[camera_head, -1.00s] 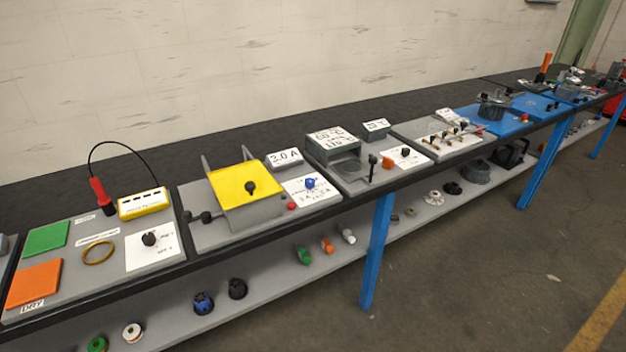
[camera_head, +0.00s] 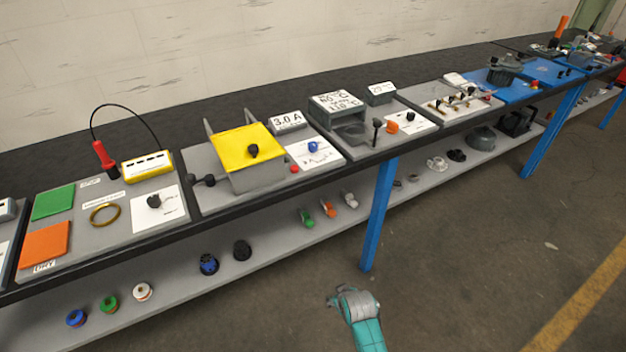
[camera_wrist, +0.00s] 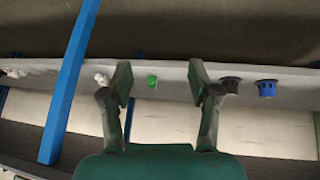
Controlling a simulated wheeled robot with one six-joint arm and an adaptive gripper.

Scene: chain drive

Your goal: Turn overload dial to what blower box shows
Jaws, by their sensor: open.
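A blue dial (camera_head: 313,146) sits on a white marked plate (camera_head: 318,156), which looks like the overload dial; its pointer and scale are too small to read. Behind it a grey box with a white label (camera_head: 287,121) reads 3.0 A. Left of the dial stands a box with a sloped yellow top (camera_head: 245,142) and a black knob. No label names the blower box, so I cannot tell which it is. My gripper (camera_wrist: 160,77) is open and empty in the wrist view, facing the lower shelf, away from the dial.
A red button (camera_head: 294,169) is close to the dial. A bench panel with a grey labelled box (camera_head: 339,102) stands to the right. A blue leg (camera_head: 380,215) supports the bench front. The lower shelf (camera_head: 275,230) carries several small parts. The floor in front is clear.

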